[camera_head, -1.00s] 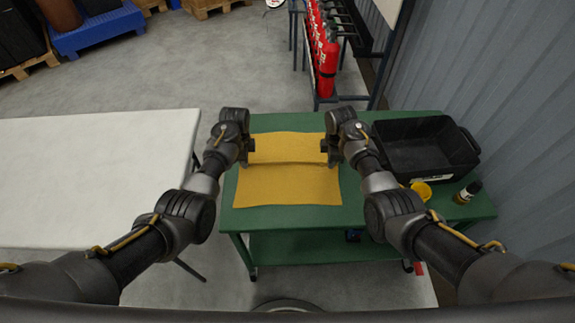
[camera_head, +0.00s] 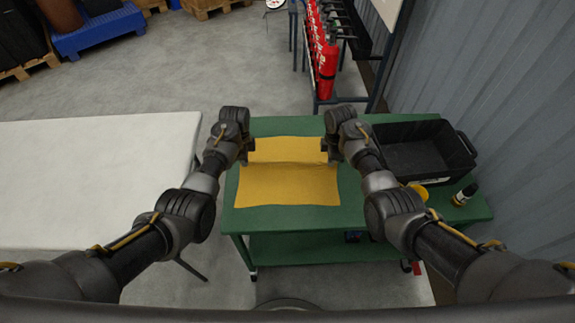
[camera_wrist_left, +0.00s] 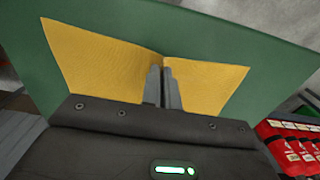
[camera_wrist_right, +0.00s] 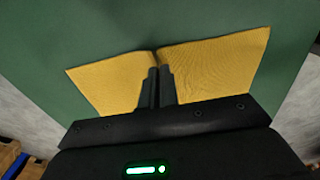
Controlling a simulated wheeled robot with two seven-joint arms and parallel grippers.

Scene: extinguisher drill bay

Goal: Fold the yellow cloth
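The yellow cloth (camera_head: 288,187) lies spread on the green table, with a raised crease running across it between my grippers. My left gripper (camera_head: 247,151) is at the cloth's left edge, at the end of the crease. In the left wrist view its fingers (camera_wrist_left: 163,85) are together with the cloth (camera_wrist_left: 100,62) pinched up at their tips. My right gripper (camera_head: 329,150) is at the right edge, at the crease's other end. In the right wrist view its fingers (camera_wrist_right: 157,85) are close together on the cloth (camera_wrist_right: 215,62).
The green table (camera_head: 270,221) carries a black bin (camera_head: 415,150) at the right, with a yellow round item (camera_head: 418,190) and a dark bottle (camera_head: 466,194) in front of it. A white table (camera_head: 90,180) stands at the left. Red extinguishers (camera_head: 327,70) stand on a rack behind.

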